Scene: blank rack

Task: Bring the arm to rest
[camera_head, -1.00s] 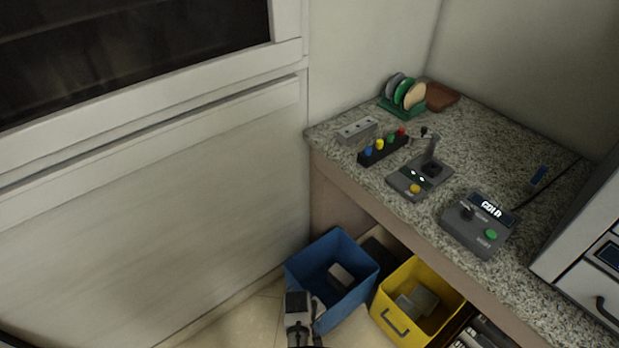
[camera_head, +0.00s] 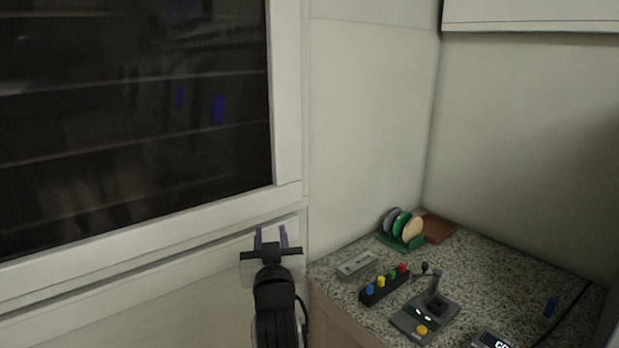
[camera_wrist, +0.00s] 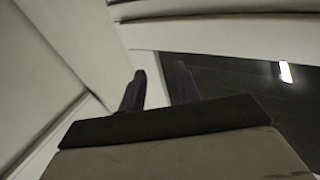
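My gripper (camera_head: 271,238) is raised at the lower middle of the head view, in front of the white cabinet front (camera_head: 150,240). Its two dark fingers point up and stand apart with nothing between them. In the wrist view my gripper (camera_wrist: 160,88) also shows its two fingers apart and empty. The white frame and a dark glass pane are beyond them. I cannot tell how far the fingertips are from the cabinet.
The granite counter (camera_head: 480,270) lies to the right of my arm. On it are a green rack with discs (camera_head: 402,230), a grey block (camera_head: 357,264), a bar with coloured knobs (camera_head: 384,286) and a dark device with a yellow button (camera_head: 425,318). A dark glass pane (camera_head: 130,110) fills the upper left.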

